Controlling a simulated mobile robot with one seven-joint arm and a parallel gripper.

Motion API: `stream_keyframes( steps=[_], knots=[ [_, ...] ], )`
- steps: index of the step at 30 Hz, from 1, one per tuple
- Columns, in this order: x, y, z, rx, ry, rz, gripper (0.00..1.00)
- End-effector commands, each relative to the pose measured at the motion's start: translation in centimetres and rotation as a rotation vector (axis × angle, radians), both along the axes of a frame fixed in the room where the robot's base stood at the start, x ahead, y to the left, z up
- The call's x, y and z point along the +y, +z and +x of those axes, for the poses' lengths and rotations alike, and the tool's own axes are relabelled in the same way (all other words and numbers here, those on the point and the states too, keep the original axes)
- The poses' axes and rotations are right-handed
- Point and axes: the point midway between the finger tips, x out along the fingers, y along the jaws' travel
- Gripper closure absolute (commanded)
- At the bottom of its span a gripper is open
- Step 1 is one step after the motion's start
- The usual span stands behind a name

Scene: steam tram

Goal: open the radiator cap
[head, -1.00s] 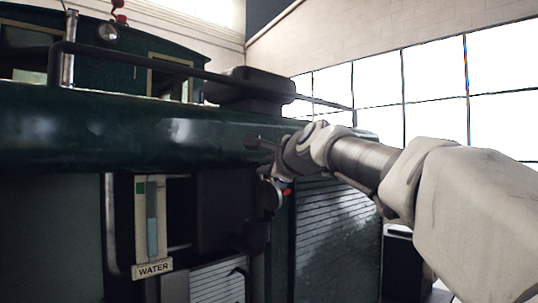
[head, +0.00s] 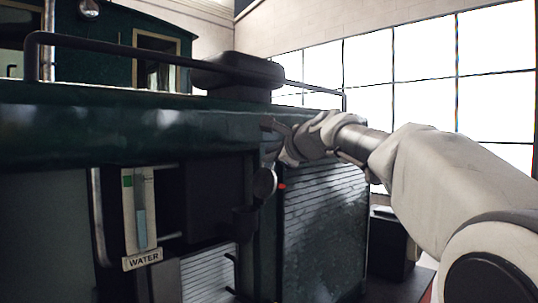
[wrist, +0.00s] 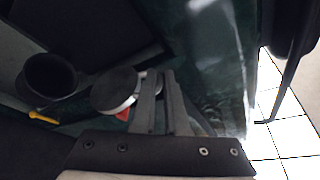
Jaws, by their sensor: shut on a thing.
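The radiator cap (head: 264,184) is a dark round disc with a silver rim, standing tilted on the dark green engine's side; it also shows in the wrist view (wrist: 115,90). A black cup-shaped opening (head: 245,220) sits below it and a little left. In the wrist view this opening (wrist: 50,78) is uncovered, with the cap beside it. A small red part (head: 282,186) shows by the cap. My gripper (wrist: 160,76) is shut at the cap's right edge, with a bit of silver rim by the fingertips. The exact grip is partly hidden.
A white WATER gauge (head: 141,220) is left of the opening. A ribbed radiator panel (head: 322,230) lies right and below my arm. A rail (head: 130,52) runs along the engine's top, with a black box-like dome (head: 238,75) behind. A yellow piece (wrist: 42,117) lies near the opening.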

Motion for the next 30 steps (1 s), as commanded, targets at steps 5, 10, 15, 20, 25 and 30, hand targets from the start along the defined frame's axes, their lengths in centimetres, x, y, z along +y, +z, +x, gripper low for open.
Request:
stream_keyframes(
  steps=[5,10,15,20,25,30],
  knots=[
    [-0.1,-0.6,0.1,0.011,0.002,-0.004,1.0],
    [0.0,-0.6,0.1,0.01,0.001,-0.004,0.75],
    [0.0,-0.4,0.0,0.006,0.001,-0.003,0.59],
    [0.0,-0.2,0.0,0.004,0.002,-0.002,0.59],
    [-0.4,0.0,-0.7,0.002,0.0,-0.002,0.59],
    [-1.6,0.6,-3.2,-0.002,-0.002,-0.002,0.59]
  ],
)
